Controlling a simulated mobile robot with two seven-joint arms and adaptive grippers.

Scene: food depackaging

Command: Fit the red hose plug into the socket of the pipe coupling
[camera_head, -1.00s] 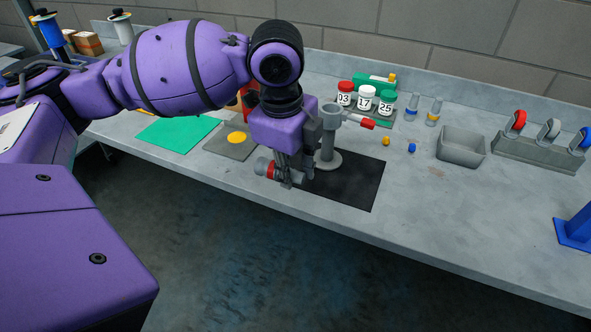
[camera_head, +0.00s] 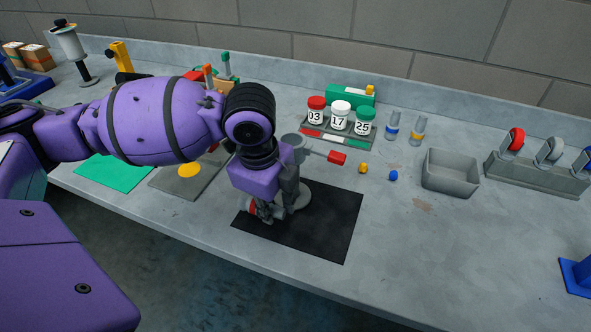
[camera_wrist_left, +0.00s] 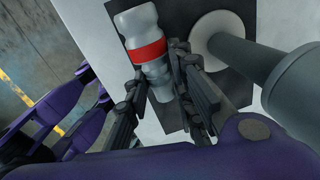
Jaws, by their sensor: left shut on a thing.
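The hose plug is a grey cylindrical piece with a red band; its band shows beside my left gripper (camera_head: 265,212) in the head view. In the left wrist view the plug (camera_wrist_left: 146,48) lies between the fingers of my left gripper (camera_wrist_left: 158,72), which is shut on it. The pipe coupling (camera_head: 295,142) is a grey upright fitting on a round base, with a red-tipped lever (camera_head: 337,158) pointing right. My gripper and wrist stand in front of it and hide part of its column. The coupling's column (camera_wrist_left: 248,60) is right of the plug in the wrist view. The socket opening is not clear. My right gripper is not in view.
A black mat (camera_head: 325,230) lies under the coupling. Behind stand numbered jars (camera_head: 340,118) and two small bottles (camera_head: 392,127). A yellow and a blue small piece (camera_head: 393,175) lie right of the lever. A grey bin (camera_head: 450,176) stands farther right.

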